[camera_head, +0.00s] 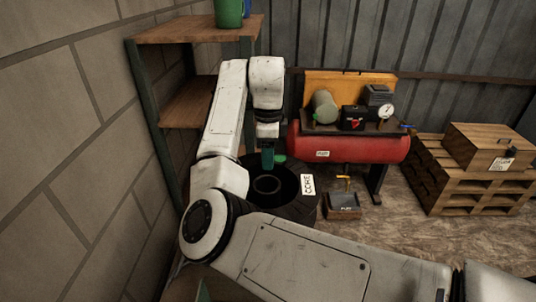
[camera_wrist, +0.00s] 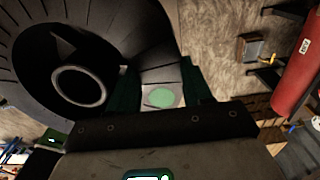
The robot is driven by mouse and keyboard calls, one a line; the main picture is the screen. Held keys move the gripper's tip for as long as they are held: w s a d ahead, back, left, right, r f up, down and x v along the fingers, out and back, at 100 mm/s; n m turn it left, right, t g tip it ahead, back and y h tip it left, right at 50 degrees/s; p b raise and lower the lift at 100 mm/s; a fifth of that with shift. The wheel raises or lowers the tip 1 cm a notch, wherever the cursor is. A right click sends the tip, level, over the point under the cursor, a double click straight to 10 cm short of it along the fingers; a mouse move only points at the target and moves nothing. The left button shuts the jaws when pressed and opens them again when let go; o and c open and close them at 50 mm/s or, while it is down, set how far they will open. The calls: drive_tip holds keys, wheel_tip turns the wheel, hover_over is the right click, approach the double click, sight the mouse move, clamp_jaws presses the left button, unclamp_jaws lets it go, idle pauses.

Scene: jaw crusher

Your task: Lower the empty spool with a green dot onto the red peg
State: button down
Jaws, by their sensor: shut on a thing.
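My gripper (camera_head: 268,159) points down over the rim area of a black tyre-like ring. In the wrist view its dark green fingers (camera_wrist: 160,91) stand either side of a pale grey piece with a round green dot (camera_wrist: 162,97), and are shut on it. This looks like the spool; most of it is hidden by the gripper body. A patch of lighter green shows beside the fingers in the head view. I cannot make out a red peg in either view.
The black tyre-like ring (camera_head: 296,207) has a central tube (camera_head: 266,185) and a CORE label (camera_head: 307,184). A wooden shelf (camera_head: 185,106) and block wall are close left. A red tank (camera_head: 360,149), small box (camera_head: 342,205) and pallets (camera_head: 450,185) stand right. Some floor is bare.

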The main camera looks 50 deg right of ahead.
drive_tip(key=shift+r+p, duration=1.15)
drive_tip(key=shift+r, duration=0.55)
drive_tip(key=shift+r+p, duration=0.3)
drive_tip(key=shift+r, duration=0.75)
